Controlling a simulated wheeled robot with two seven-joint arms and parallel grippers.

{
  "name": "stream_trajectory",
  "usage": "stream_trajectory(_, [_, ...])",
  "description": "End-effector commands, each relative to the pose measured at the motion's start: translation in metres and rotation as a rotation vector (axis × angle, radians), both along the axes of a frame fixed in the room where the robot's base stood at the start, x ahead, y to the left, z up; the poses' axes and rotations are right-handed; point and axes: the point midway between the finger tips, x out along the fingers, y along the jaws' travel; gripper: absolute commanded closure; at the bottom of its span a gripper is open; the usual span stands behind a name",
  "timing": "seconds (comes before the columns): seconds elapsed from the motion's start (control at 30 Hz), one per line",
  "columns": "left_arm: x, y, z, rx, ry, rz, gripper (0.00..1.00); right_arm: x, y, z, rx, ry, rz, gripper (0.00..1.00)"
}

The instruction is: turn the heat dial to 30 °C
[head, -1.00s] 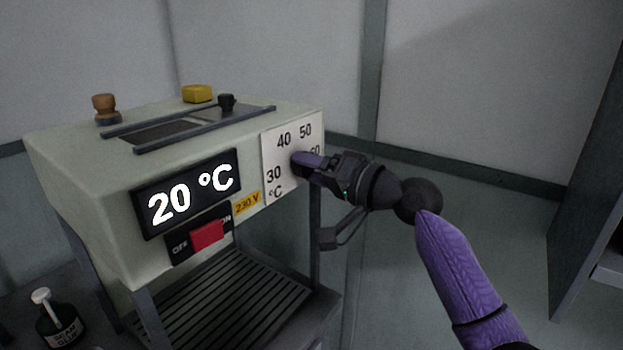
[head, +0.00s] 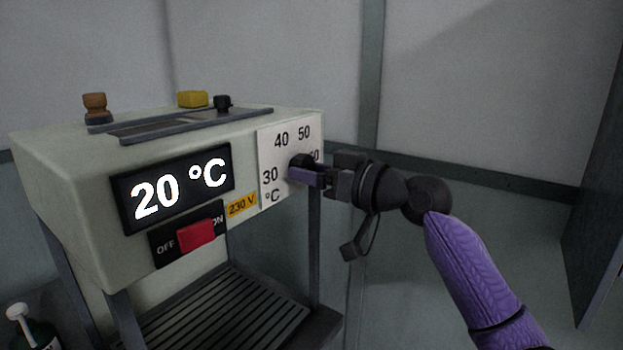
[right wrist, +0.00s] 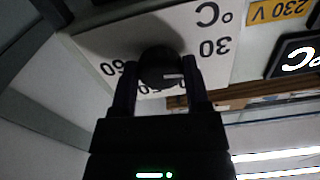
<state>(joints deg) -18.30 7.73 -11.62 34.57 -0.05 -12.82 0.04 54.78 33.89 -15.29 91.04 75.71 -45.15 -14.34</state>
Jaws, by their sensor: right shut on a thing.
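The heat dial is a dark round knob (head: 300,160) on a white scale plate (head: 267,158) at the right end of the machine's front. My right gripper (head: 304,174) is shut on the dial. In the right wrist view its two fingers (right wrist: 160,72) lie on either side of the dial (right wrist: 160,62). That view is upside down; the dial's white mark points right, on the side of the 30, though its exact reading is unclear. The display (head: 172,188) reads 20 °C. My left gripper is not in view.
A red switch (head: 196,234) between OFF and ON sits below the display. A brown knob (head: 95,103), a yellow block (head: 192,99) and a black knob (head: 222,102) are on top. A dark bottle (head: 30,332) stands lower left. Room is free right of the machine.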

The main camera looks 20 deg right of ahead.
Motion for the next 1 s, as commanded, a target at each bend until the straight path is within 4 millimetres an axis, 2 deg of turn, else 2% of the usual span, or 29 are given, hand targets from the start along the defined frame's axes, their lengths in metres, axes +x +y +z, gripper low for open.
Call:
stream_trajectory(0.3, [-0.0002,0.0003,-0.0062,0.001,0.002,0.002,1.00,0.0005,0.0001,-0.0031,-0.085,-0.058,0.002,0.99])
stream_trajectory(0.83, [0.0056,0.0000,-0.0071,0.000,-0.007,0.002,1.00,0.0005,0.0000,-0.0027,-0.101,-0.070,0.002,0.99])
stream_trajectory(0.87, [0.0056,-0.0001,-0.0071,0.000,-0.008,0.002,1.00,0.0006,0.0001,-0.0027,-0.101,-0.070,0.002,0.36])
stream_trajectory(1.0, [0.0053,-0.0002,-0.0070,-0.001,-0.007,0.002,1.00,0.0005,-0.0001,-0.0019,-0.100,-0.072,0.002,0.06])
